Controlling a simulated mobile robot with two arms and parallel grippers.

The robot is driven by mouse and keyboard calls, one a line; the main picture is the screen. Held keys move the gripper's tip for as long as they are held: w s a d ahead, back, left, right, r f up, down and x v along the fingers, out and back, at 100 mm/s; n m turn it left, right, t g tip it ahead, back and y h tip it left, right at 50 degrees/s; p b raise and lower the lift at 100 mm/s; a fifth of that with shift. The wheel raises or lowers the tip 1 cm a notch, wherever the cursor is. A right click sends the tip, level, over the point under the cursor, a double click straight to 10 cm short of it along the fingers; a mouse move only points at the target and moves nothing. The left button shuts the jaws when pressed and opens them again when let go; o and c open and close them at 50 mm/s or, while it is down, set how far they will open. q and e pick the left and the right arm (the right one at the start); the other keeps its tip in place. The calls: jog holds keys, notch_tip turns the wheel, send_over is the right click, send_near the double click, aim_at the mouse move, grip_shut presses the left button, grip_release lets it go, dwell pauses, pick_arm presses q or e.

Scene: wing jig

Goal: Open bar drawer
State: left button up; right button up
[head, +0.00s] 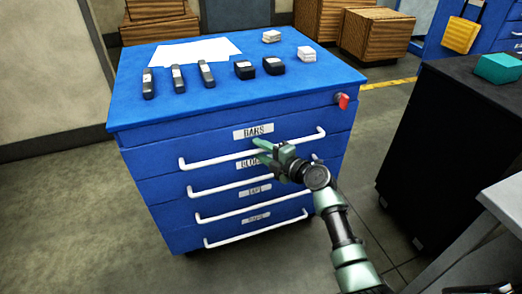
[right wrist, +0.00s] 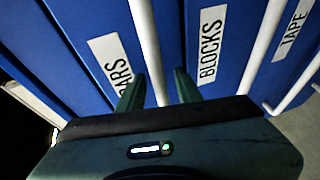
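The blue bar drawer (head: 185,142), labelled BARS, is the top labelled drawer of a blue cabinet and looks closed, level with the drawers below. Its long white handle (head: 218,160) crosses the front. My right gripper (head: 261,149) is at the middle of this handle. In the right wrist view the bar drawer's handle (right wrist: 148,45) runs between the two fingers of my right gripper (right wrist: 158,92), with gaps visible beside it. The fingers are apart. The BARS label (right wrist: 112,62) shows left of the handle. My left gripper is out of view.
Drawers labelled BLOCKS (right wrist: 209,45) and TAPE (right wrist: 292,30) lie below, with white handles. Black bars, black blocks, white stacks and a sheet (head: 195,52) lie on the cabinet top (head: 140,110). A red knob (head: 343,101) is at its right corner. A dark cabinet (head: 440,150) stands right.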

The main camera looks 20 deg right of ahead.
grip_shut()
dwell(1.2)
